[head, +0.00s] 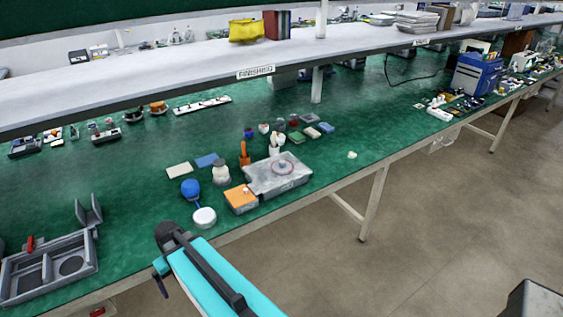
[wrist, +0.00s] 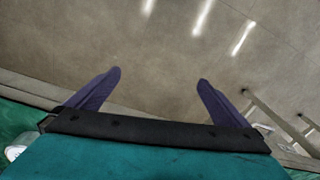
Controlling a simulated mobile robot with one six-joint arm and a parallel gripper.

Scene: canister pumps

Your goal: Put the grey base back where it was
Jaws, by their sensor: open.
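A grey block-like base (head: 278,177) with a round red-ringed mark on top sits on the green bench top, near the front edge in the head view. I cannot tell for certain that it is the task's grey base. A grey tray (head: 50,277) with round recesses lies at the lower left. My gripper (wrist: 160,78) is open in the wrist view, with its two dark purple fingers apart and nothing between them. It points toward the bare floor. In the head view my teal arm is at the bench's front edge, apart from the grey block.
An orange-topped block (head: 241,199), a white round lid (head: 204,217) and a blue round part (head: 190,189) stand left of the grey block. Several small coloured parts lie behind it. A raised shelf (head: 200,80) runs along the back. Green bench right of the block is mostly clear.

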